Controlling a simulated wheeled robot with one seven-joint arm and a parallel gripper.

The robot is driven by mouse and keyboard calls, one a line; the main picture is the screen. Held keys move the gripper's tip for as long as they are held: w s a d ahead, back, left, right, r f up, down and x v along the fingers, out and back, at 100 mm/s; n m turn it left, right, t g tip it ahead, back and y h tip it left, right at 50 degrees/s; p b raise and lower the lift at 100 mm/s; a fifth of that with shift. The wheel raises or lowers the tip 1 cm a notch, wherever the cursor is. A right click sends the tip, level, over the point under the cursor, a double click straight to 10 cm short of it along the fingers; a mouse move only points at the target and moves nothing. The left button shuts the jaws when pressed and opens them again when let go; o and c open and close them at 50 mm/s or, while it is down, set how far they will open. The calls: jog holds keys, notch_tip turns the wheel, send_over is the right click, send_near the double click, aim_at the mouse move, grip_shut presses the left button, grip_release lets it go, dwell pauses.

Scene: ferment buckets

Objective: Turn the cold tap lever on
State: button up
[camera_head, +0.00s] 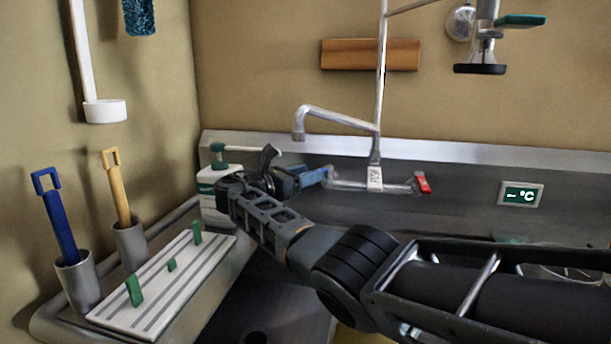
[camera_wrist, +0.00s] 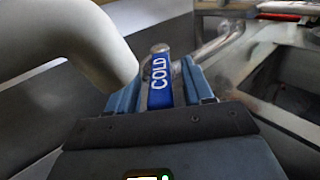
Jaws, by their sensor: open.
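The cold tap lever (camera_wrist: 160,82) is blue with the white word COLD. In the wrist view it lies between the two blue fingers of my gripper (camera_wrist: 160,88), with its silver knob just beyond the fingertips. The fingers are open around the lever; contact cannot be told. In the head view my gripper (camera_head: 306,178) reaches the left end of the wall tap (camera_head: 350,184), and the cold lever is mostly hidden by the fingers. The red lever (camera_head: 423,182) is at the right end of the tap.
A draining board with green pegs (camera_head: 165,285) and two cups with brushes (camera_head: 78,280) are at left. A swivel spout (camera_head: 335,115) rises above the tap. A temperature display (camera_head: 520,195) is on the right.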

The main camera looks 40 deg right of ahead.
jog(key=a, duration=0.7)
jog(key=shift+a, duration=0.35)
jog(key=shift+c, duration=0.2)
